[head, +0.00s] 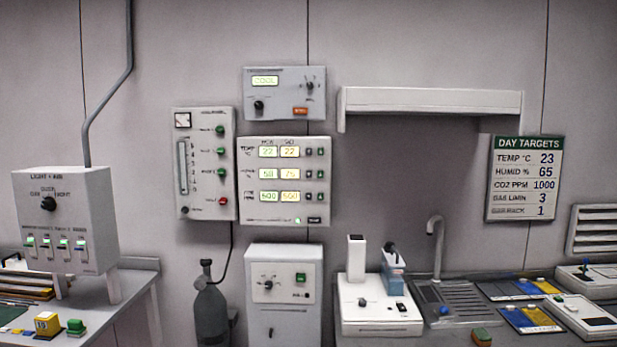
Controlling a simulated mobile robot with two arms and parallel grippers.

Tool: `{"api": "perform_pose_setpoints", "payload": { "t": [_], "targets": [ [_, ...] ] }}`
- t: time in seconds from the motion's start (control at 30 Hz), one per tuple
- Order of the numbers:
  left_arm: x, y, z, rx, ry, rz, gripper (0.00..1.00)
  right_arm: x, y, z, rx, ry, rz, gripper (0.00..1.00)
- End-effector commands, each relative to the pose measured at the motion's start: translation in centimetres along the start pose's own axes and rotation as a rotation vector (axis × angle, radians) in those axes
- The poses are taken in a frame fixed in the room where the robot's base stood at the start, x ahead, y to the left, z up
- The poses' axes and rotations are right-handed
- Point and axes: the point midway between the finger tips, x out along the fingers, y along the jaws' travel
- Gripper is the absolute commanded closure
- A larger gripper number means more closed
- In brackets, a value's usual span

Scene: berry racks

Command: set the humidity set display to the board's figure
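The white control panel (245,210) hangs on the wall near the middle, with rows for temperature, humidity and CO2. The humidity set display (290,174) is the right-hand one in the middle row and seems to read 75. The humidity now display (268,174) beside it seems to read 58. Two small buttons, one dark (309,174) and one green (321,173), sit right of the set display. The day targets board (495,205) at the right gives humidity 65. Neither of my grippers is in view.
A grey cooling unit (255,105) hangs above the panel and a gas panel (182,150) is on its left. Below stand a white cabinet (283,320) and a grey cylinder (210,312). A shelf (430,100) juts out at right. The panel's front is unobstructed.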

Motion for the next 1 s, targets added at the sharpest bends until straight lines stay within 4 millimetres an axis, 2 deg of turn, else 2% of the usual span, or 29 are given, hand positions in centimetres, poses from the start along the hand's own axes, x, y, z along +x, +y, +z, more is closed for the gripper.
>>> {"api": "perform_pose_setpoints", "payload": {
  "t": [0.1,0.23,1.0],
  "targets": [
    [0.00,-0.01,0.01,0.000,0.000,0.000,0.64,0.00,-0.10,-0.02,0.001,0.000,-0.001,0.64],
    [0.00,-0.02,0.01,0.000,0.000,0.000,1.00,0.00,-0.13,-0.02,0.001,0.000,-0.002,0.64],
    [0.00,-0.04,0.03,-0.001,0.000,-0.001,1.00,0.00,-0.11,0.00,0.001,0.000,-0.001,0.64]
  ]
}}
